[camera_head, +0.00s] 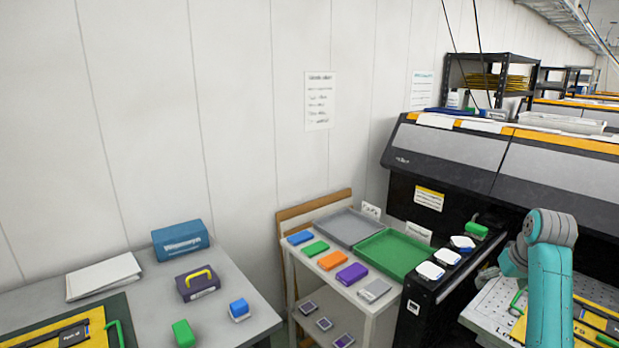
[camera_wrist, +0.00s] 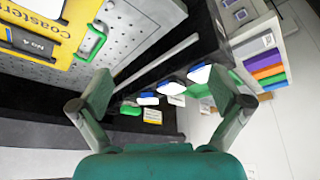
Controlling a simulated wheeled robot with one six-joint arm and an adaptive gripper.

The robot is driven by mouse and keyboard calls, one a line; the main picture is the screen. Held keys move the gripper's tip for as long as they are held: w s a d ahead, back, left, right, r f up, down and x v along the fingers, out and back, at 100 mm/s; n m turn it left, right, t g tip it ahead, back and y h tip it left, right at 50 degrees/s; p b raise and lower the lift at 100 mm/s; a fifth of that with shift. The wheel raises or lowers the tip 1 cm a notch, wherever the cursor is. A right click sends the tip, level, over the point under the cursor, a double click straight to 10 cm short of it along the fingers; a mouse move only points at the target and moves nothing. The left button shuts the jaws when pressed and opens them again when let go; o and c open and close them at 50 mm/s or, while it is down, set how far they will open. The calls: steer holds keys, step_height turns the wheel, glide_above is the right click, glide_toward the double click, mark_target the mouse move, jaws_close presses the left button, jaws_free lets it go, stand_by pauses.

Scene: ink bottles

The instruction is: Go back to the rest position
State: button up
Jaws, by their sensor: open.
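My gripper (camera_wrist: 166,95) shows in the wrist view with its two green fingers spread wide and nothing between them. In the head view my teal arm stands at the right, in front of the large black and grey printer (camera_head: 455,150), and the gripper itself is hard to make out there. Beyond the fingers in the wrist view is a row of white-topped bottles (camera_wrist: 172,88) on the printer's edge. The same row shows in the head view as white caps (camera_head: 447,257) with a green bottle (camera_head: 477,229) at its far end.
A cart holds a grey tray (camera_head: 350,226), a green tray (camera_head: 395,250) and several coloured boxes (camera_head: 333,260). A table (camera_head: 215,315) at left bears a blue box (camera_head: 180,240), a yellow-handled box (camera_head: 198,283) and small bottles. A perforated bed (camera_wrist: 150,30) with yellow boards lies by my arm.

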steer(key=s+a+f+t, duration=0.1)
steer(key=s+a+f, duration=0.15)
steer(key=f, duration=0.45)
steer(key=s+a+f+t, duration=0.15)
steer(key=a+f, duration=0.25)
steer(key=f, duration=0.4)
steer(key=s+a+f, duration=0.3)
steer(key=f, duration=0.4)
steer(key=s+a+f+t, duration=0.1)
steer(key=s+a+f, duration=0.4)
steer(key=s, duration=0.3)
steer(key=s+a+f+t, duration=0.1)
steer(key=s+a+f, duration=0.45)
steer(key=s, duration=0.25)
steer(key=s+a+r+t, duration=0.1)
steer(key=s+a, duration=0.2)
steer(key=s, duration=0.6)
steer(key=s+a+r+t, duration=0.1)
steer(key=s+a+t, duration=0.15)
steer(key=s, duration=0.65)
steer(key=s+a+r+n+t, duration=0.1)
steer(key=s+a+r+t, duration=0.1)
steer(key=s+r, duration=1.4)
steer(key=shift+s+a+r+y, duration=0.25)
steer(key=shift+s+a+y, duration=0.1)
steer(key=shift+a, duration=0.25)
